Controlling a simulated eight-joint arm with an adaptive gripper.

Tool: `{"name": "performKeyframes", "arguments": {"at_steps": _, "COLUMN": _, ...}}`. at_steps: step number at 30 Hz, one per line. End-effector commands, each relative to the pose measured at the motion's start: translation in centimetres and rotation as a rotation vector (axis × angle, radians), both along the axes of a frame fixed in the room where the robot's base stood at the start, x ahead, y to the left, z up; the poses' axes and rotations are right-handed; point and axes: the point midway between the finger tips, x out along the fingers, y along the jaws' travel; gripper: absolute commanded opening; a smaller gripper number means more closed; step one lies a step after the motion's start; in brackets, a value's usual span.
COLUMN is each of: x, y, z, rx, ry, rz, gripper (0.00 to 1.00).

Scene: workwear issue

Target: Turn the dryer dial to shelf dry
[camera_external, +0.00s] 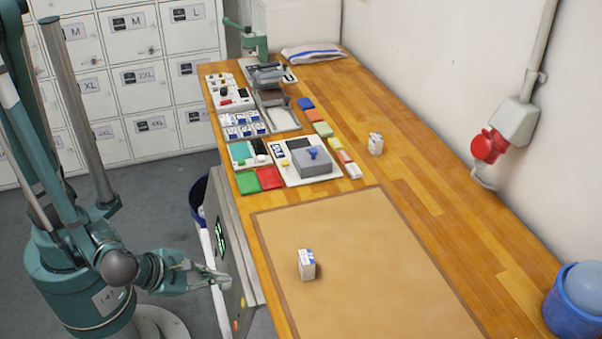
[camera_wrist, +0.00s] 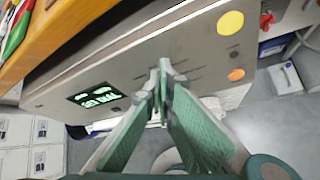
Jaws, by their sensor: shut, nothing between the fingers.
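The dryer (camera_external: 236,255) is a grey cabinet standing against the front edge of the wooden bench. Its front panel (camera_wrist: 130,78) fills much of the wrist view, with a dark display of green characters (camera_wrist: 97,97), a yellow round button (camera_wrist: 230,22) and an orange one (camera_wrist: 236,75). My gripper (camera_external: 226,280) is at the panel, below bench height. In the wrist view my gripper (camera_wrist: 165,72) is shut and empty, its tips over the panel between display and buttons. Faint markings show beside the tips. I cannot make out the dial; the fingers may hide it. Contact is unclear.
On the bench, a brown mat (camera_external: 350,262) holds a small white box (camera_external: 306,265). Several trays and coloured blocks lie farther back. A blue bin (camera_external: 199,196) stands beside the dryer. White lockers (camera_external: 130,75) line the back.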

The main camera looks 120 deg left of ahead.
Motion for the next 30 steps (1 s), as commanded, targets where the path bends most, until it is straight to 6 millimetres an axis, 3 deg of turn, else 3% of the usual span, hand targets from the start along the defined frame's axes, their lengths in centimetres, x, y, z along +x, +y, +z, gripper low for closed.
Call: {"name": "performKeyframes", "arguments": {"at_steps": 30, "x": 0.8, "y": -1.4, "z": -1.1, "rx": -0.001, "ry": 0.001, "rz": 0.0, "gripper": 0.0}}
